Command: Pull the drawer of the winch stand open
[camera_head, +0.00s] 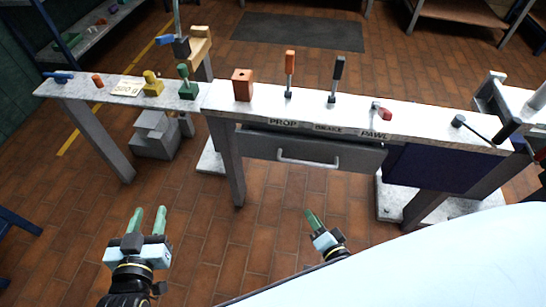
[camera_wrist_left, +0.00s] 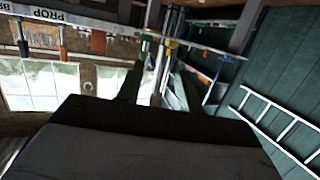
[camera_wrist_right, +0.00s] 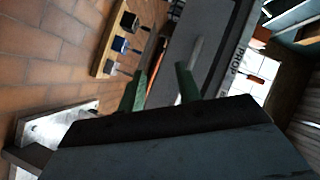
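The winch stand (camera_head: 430,127) is a long bench with a white top. Its grey drawer (camera_head: 255,146) sits below the PROP, BRAKE and PAWL labels, with a pale bar handle (camera_head: 308,161) across its front. The drawer looks shut or nearly so. My right gripper (camera_head: 311,216) is in front of and below the handle, apart from it. Its green fingers are spread and empty in the right wrist view (camera_wrist_right: 160,88), where the pale handle (camera_wrist_right: 191,65) shows beyond them. My left gripper (camera_head: 149,212) is open and empty, left of the stand's front leg.
An orange block (camera_head: 242,85), an orange lever (camera_head: 290,73), a dark lever (camera_head: 337,79) and a red-knobbed lever (camera_head: 381,111) stand on the top. A narrower side bench (camera_head: 115,90) adjoins at left. A grey stepped block (camera_head: 156,134) is beneath it. The floor before the drawer is clear.

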